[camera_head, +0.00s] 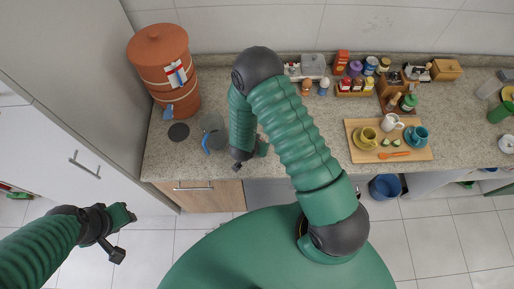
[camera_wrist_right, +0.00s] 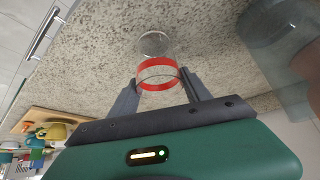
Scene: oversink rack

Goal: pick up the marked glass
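A clear glass with a red band (camera_wrist_right: 157,74) shows in the right wrist view over the speckled counter. A pale round disc (camera_wrist_right: 154,43) shows just beyond it, perhaps its base. My right gripper (camera_wrist_right: 160,76) has one finger on each side of the band. The fingers look very close to the glass, but I cannot tell whether they press on it. In the head view my right gripper (camera_head: 240,164) is low near the counter's front edge, and the glass is not visible there.
A terracotta water filter (camera_head: 163,72) stands at the counter's back left, with a bluish jug (camera_head: 212,132) and a dark disc (camera_head: 178,131) in front. A wooden board (camera_head: 362,154) with cups lies to the right. Bottles and jars (camera_head: 357,70) stand along the back.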

